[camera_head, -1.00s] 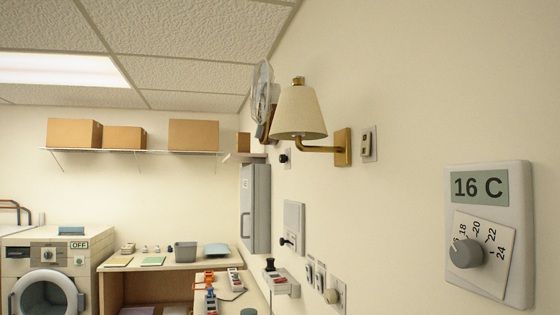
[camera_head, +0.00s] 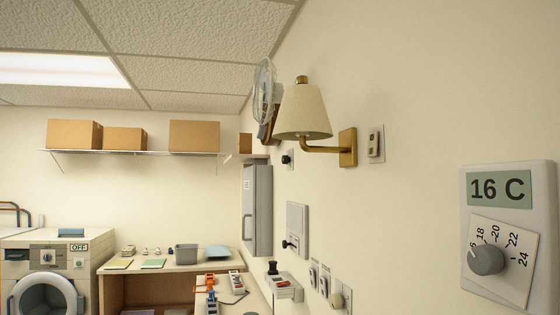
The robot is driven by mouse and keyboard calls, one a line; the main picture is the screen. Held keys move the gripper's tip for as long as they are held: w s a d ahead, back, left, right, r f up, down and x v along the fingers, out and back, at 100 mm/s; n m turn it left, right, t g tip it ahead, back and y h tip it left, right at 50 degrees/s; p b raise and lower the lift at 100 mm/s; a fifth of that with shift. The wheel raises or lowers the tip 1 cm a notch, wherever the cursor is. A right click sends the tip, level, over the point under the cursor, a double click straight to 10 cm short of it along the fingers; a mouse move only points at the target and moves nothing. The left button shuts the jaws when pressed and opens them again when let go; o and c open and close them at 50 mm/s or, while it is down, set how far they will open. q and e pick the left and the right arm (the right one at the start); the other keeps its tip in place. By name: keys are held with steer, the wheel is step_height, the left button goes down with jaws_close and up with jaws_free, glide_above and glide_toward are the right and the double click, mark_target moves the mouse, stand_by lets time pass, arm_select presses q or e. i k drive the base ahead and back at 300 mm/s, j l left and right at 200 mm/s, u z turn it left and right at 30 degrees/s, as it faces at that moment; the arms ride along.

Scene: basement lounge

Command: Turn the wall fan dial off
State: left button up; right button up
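The wall fan (camera_head: 265,88), with a round wire guard, is mounted high on the right wall, partly hidden behind a lamp shade. A small black knob (camera_head: 287,160) sits on the wall just below the fan. A beige round knob (camera_head: 338,300) is on a plate lower down. I cannot tell for certain which knob is the fan's dial, nor its setting. Neither of my grippers is in view.
A wall lamp (camera_head: 303,110) juts out from the right wall. A thermostat (camera_head: 508,230) reading 16 C is nearest at right. A washer (camera_head: 50,265) is at left.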

mark_target(285, 159)
steer(key=i+j+z, duration=0.1)
steer(key=i+j, duration=0.2)
steer(key=i, duration=0.2)
steer(key=i+j+z, duration=0.1)
steer(key=i+j, duration=0.25)
steer(key=i, duration=0.2)
